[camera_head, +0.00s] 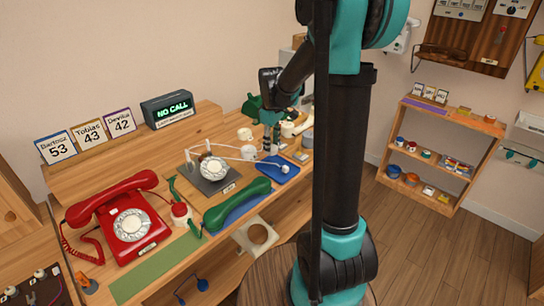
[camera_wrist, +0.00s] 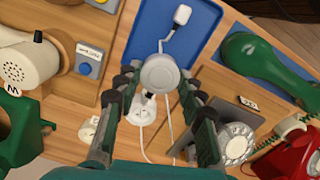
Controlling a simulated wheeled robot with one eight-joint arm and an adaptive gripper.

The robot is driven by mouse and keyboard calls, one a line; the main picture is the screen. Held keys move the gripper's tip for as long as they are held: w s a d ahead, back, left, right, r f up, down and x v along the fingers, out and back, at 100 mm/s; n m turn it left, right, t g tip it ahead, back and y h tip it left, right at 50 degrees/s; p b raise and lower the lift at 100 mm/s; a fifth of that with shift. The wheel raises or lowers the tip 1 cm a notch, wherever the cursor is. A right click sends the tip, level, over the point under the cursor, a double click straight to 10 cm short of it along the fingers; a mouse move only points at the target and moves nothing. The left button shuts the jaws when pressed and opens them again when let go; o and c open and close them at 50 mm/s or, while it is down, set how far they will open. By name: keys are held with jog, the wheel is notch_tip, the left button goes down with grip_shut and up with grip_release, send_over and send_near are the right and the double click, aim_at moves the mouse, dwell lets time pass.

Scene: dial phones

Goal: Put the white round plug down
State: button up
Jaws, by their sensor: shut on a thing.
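My gripper (camera_wrist: 160,85) is shut on the white round plug (camera_wrist: 159,74), which sits between the fingers in the wrist view. A thin white stem or cord runs from it towards a small white square piece (camera_wrist: 182,14). A blue tray (camera_wrist: 150,35) lies beyond and below the plug. I cannot tell whether the plug touches the tray. In the head view my gripper (camera_head: 270,146) points down at the back of the blue tray (camera_head: 277,176); the held plug is hard to make out there.
Left of the tray stands a dial device on a grey plate (camera_head: 214,181) with white rods. A green handset (camera_head: 236,205) lies in front, and a red phone (camera_head: 130,222) stands further left. White pieces (camera_head: 249,153) stand close to my gripper. The tray's front part is mostly bare.

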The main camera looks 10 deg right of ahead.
aim_at(272, 155)
jog(key=shift+f, duration=2.65)
jog(key=o, duration=1.1)
jog(key=shift+f, duration=0.1)
jog(key=shift+c, duration=0.2)
notch_tip(272, 155, up, 12)
jog(key=shift+f, duration=0.1)
jog(key=shift+s, duration=0.1)
jog(key=s+d+f+m+t, duration=0.2)
jog(key=s+f+m, duration=0.3)
jog(key=s, duration=0.6)
jog(key=s+d+f+m+t, duration=0.2)
jog(key=s+f+m, duration=0.2)
jog(key=s+f, duration=0.3)
jog(key=s, duration=0.3)
jog(key=shift+s+m, duration=0.35)
jog(key=shift+m, duration=0.05)
